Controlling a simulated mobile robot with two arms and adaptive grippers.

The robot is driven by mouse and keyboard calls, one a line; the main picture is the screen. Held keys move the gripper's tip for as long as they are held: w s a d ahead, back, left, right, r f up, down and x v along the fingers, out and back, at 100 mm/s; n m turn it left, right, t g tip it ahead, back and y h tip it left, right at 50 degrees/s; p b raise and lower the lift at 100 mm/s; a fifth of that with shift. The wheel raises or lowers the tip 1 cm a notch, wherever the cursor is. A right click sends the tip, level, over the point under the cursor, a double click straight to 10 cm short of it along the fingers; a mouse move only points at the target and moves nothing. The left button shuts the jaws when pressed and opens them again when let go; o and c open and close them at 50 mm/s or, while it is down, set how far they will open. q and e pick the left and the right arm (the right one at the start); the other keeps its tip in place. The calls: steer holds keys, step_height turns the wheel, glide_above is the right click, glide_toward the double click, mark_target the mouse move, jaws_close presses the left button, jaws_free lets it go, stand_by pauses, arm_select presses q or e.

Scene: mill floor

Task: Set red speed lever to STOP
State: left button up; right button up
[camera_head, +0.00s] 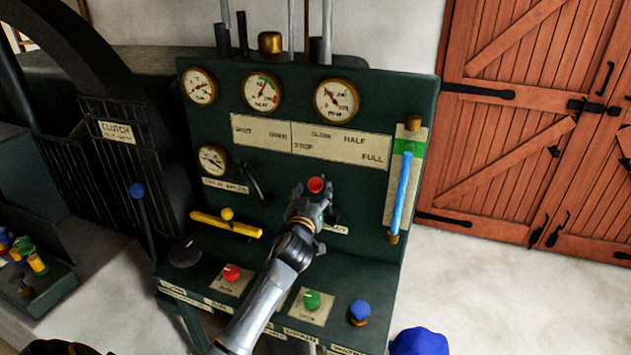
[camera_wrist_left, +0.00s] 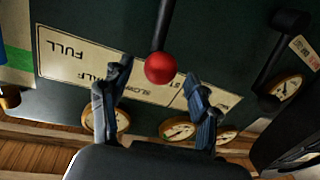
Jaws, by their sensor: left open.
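The red ball knob (camera_head: 316,185) of the speed lever stands out from the green panel, below a plate (camera_head: 340,147) lettered STOP, SLOW, HALF and FULL. My left gripper (camera_head: 310,203) is at the knob in the head view. In the left wrist view the red knob (camera_wrist_left: 160,68) appears between the tips of my open left gripper (camera_wrist_left: 158,76), with a gap to either finger. The dark lever shaft (camera_wrist_left: 163,25) runs up from it. The plate (camera_wrist_left: 75,55) shows upside down behind, and the knob overlaps it near SLOW. My right gripper is not in view.
A dark lever (camera_head: 254,182) stands left of the knob. A yellow bar (camera_head: 225,224) is lower left, and a blue gauge tube (camera_head: 402,190) is right. Red (camera_head: 232,273), green (camera_head: 312,300) and blue (camera_head: 359,312) knobs sit on the ledge below.

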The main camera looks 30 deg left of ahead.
arm_select(q)
steer(key=shift+x, duration=1.7)
jaws_close()
